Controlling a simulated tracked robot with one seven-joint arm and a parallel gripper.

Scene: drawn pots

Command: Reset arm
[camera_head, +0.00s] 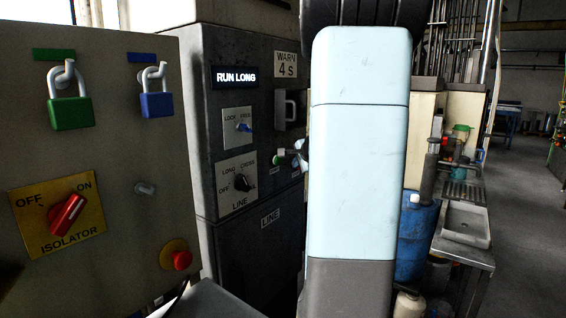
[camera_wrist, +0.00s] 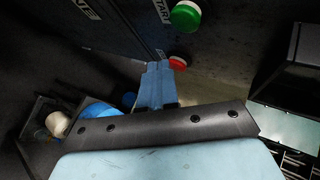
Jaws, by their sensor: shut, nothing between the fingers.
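My gripper (camera_wrist: 158,68) shows in the wrist view as two pale blue fingers pressed together with nothing between them. Its tips are close to a red button (camera_wrist: 178,62) on a dark panel; I cannot tell whether they touch it. A green button (camera_wrist: 185,16) sits above the red one, beside a white label ending in "TART". In the head view my pale blue arm stands upright in the middle and hides most of what is behind it. The green button (camera_head: 279,155) also shows there, just left of my arm.
At left, an isolator panel (camera_head: 110,140) carries a green padlock (camera_head: 70,112), a blue padlock (camera_head: 157,104), a red rotary switch (camera_head: 68,216) and a red stop button (camera_head: 180,259). A dark cabinet (camera_head: 205,65) reads "RUN LONG". Right are a blue drum (camera_head: 415,240), sink (camera_head: 466,225) and open floor (camera_head: 525,240).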

